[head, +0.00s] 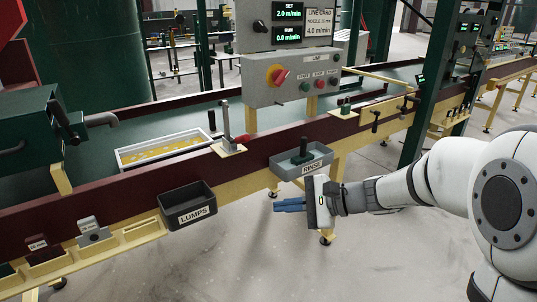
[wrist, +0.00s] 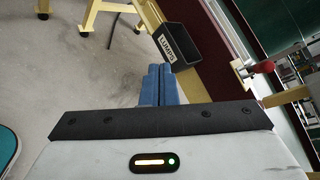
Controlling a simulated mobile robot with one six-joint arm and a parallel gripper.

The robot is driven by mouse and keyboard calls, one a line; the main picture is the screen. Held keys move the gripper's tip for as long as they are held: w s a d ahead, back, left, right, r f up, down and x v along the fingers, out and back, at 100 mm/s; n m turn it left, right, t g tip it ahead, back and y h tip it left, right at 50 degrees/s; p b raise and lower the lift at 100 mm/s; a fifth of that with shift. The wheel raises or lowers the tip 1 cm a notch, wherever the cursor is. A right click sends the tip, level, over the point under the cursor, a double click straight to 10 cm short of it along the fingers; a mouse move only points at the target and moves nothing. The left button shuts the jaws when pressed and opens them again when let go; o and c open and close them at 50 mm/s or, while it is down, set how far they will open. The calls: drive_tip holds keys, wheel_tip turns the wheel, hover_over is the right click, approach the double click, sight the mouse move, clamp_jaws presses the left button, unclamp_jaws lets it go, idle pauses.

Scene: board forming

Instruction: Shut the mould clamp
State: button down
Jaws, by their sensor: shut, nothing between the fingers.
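What looks like the mould clamp (head: 228,125) is on a pale plate on the dark red rail of the line, beside a white-framed tray. A grey bar stands upright on it, and a small red grip sits low at its right. The red grip also shows at the right of the wrist view (wrist: 262,67); the rest of the clamp is unclear there. My gripper (head: 276,205) has blue fingers, shut and empty, in front of the line, below and right of the clamp and apart from it. The closed fingers show in the wrist view (wrist: 158,72).
The black LUMPS bin (head: 188,214) hangs further left. The control box (head: 290,80) stands behind the clamp. The floor (head: 380,255) in front is clear.

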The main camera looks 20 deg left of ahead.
drive_tip(key=w+a+f+m+t+y+b, duration=0.2)
drive_tip(key=w+a+f+m+t+y, duration=0.15)
drive_tip(key=w, duration=0.45)
drive_tip(key=m+t+y, duration=0.1)
drive_tip(key=m+t, duration=0.5)
drive_tip(key=m, duration=0.1)
approach(238, 139)
drive_tip(key=w+a+f, duration=0.2)
drive_tip(key=w+f, duration=0.1)
drive_tip(key=w, duration=0.1)
drive_tip(key=a+r, duration=0.1)
drive_tip(key=r, duration=0.1)
drive_tip(key=shift+s+a+r, duration=0.15)
drive_tip(key=shift+a+r, duration=0.2)
drive_tip(key=shift+a, duration=0.05)
